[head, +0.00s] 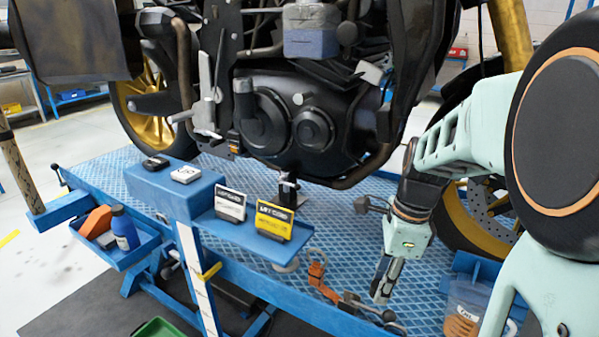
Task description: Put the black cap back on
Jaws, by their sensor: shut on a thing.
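My gripper (383,290) points down over the blue deck, right of the middle. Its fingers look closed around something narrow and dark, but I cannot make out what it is. I cannot identify the black cap for certain. A small black piece (155,163) lies on the blue box at the left, beside a small white piece (186,174), well apart from my gripper. The motorcycle's dark engine (300,125) is up and left of my gripper. A translucent reservoir (311,42) with a greyish top sits above the engine.
Two small cards, white (231,204) and yellow (273,220), stand on a blue shelf. A side tray (122,258) holds a blue bottle (124,228) and an orange thing (96,222). A clear tub (463,308) stands at lower right. An orange clamp (318,280) is left of my gripper.

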